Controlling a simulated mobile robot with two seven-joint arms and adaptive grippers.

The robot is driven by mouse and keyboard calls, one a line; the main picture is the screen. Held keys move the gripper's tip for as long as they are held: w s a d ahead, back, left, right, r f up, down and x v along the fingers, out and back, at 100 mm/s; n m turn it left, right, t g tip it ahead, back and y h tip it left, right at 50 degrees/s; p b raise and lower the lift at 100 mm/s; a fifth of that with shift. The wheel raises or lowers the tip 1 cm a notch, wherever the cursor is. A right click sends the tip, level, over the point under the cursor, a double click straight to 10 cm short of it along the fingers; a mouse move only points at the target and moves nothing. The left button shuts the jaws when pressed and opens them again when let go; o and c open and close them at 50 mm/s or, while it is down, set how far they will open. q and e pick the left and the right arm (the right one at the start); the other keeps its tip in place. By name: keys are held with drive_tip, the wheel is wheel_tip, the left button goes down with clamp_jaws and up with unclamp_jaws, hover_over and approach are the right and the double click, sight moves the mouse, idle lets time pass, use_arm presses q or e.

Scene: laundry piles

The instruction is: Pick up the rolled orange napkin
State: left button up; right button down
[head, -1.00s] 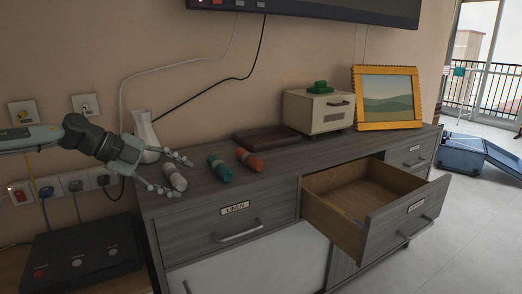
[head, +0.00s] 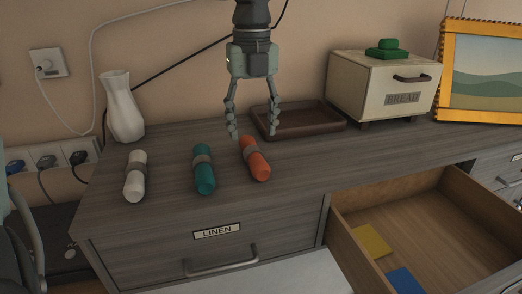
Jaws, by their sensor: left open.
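The rolled orange napkin (head: 259,168) lies on the grey dresser top with a grey band around its middle. It is the rightmost of the three rolls. My left gripper (head: 252,134) points down with its fingers spread, one tip on each side of the napkin's far end in the picture. It is empty. I cannot tell how far above the roll the tips are. My right gripper is not in view.
A teal roll (head: 204,178) and a white roll (head: 133,187) lie to the left. A brown tray (head: 316,130) is just behind to the right, a white vase (head: 121,104) at the back left. A bread box (head: 354,93) and the open drawer (head: 350,249) are to the right.

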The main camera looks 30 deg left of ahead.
sight(253, 148)
use_arm(q)
wheel_tip(253, 148, down, 6)
drive_tip(key=shift+s+f+p, duration=0.1)
drive_tip(key=shift+p, duration=0.2)
drive_tip(key=shift+c, duration=0.4)
drive_tip(key=c, duration=1.2)
